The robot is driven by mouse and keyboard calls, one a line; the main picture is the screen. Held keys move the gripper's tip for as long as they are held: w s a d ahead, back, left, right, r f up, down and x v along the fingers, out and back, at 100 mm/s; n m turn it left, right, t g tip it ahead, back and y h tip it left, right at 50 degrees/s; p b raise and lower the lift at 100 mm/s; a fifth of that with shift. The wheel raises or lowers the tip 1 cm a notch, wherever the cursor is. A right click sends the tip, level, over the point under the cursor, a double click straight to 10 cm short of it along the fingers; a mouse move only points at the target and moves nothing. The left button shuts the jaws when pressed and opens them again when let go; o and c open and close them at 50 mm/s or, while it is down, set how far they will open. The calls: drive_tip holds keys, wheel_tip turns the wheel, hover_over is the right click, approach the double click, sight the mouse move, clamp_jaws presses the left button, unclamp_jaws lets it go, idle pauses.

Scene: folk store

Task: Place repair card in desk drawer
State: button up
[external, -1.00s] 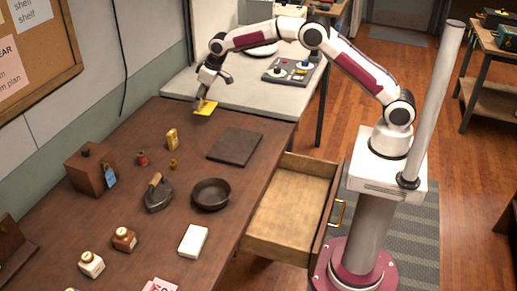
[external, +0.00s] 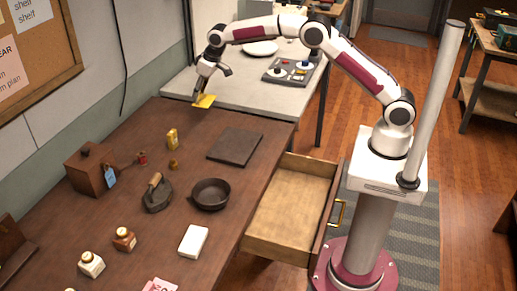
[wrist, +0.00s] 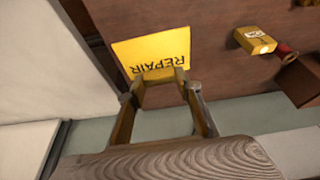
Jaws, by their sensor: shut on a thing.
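The yellow repair card (external: 204,101) is at the far end of the brown desk, near the wall. In the wrist view the card (wrist: 152,50) shows the word REPAIR, and its near edge is between my fingertips. My gripper (external: 199,95) is shut on the card; the fingers also show in the wrist view (wrist: 158,88). The card appears slightly above the desk top, though the exact gap is hard to tell. The desk drawer (external: 285,205) is pulled open on the desk's right side, and its visible floor is empty.
On the desk (external: 130,200) are a dark flat mat (external: 235,149), a black pan (external: 210,194), an iron (external: 157,194), a wooden box (external: 88,170), a white box (external: 193,241) and small bottles. A grey table (external: 240,95) with a control panel (external: 289,71) adjoins the far end.

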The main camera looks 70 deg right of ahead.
sight(203, 99)
drive_tip(key=shift+f, duration=0.15)
drive_tip(key=shift+f, duration=4.65)
drive_tip(key=shift+f, duration=0.2)
drive_tip(key=o, duration=0.9)
drive_tip(key=shift+c, duration=0.2)
drive_tip(key=shift+r, duration=0.15)
drive_tip(key=shift+v, duration=3.75)
